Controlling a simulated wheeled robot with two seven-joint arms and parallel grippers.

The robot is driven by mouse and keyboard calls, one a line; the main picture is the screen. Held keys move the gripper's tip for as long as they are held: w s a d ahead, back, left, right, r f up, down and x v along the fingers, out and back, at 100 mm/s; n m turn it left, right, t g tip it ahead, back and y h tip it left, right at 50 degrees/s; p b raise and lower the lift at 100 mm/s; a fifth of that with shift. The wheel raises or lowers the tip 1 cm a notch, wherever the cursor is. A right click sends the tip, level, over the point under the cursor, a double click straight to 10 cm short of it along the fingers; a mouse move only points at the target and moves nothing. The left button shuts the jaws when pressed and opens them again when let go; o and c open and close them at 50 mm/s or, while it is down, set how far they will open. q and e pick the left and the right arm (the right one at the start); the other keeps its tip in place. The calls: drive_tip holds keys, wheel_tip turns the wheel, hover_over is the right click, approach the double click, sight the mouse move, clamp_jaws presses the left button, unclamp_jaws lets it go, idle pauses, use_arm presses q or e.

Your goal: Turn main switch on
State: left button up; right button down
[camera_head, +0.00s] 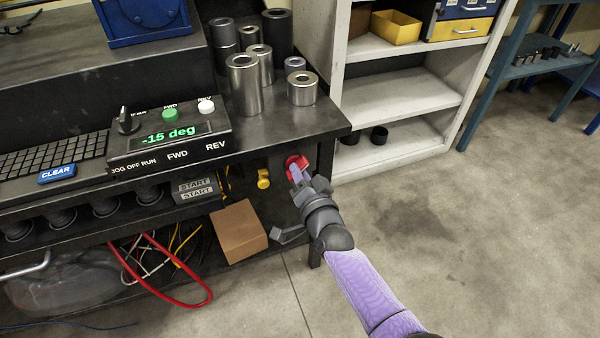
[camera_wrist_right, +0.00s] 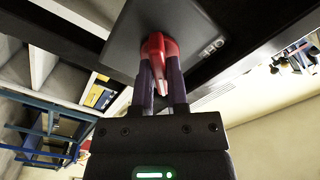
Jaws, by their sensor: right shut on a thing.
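The main switch is a red rotary handle (camera_head: 295,161) on the front side of the bench, near its right corner. In the right wrist view the red handle (camera_wrist_right: 155,48) sits on a dark plate (camera_wrist_right: 190,32) with pale lettering that seems to include "OFF". My right gripper (camera_head: 298,174) reaches the switch from the lower right. In the right wrist view its two purple fingers (camera_wrist_right: 160,85) lie on either side of the red handle, shut on it. The fingers partly hide the handle in the head view. My left gripper is not in view.
A control box (camera_head: 165,140) reads "-15 deg", with a black knob and green and white buttons. A yellow knob (camera_head: 263,179) is left of the switch. Metal cylinders (camera_head: 243,85) stand on the bench. A cardboard box (camera_head: 238,231) sits below. Floor at right is clear.

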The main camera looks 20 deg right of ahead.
drive_tip(key=c, duration=0.8)
unclamp_jaws()
drive_tip(key=shift+o, duration=0.8)
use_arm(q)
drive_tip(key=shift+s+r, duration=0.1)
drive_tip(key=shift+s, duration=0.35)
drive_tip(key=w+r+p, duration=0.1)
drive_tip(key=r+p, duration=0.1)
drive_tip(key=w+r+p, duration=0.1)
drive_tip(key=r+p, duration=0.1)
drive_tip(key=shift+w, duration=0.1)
use_arm(e)
drive_tip(key=s, duration=1)
drive_tip(key=shift+d, duration=0.2)
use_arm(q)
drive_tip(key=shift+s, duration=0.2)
use_arm(e)
drive_tip(key=shift+f, duration=0.1)
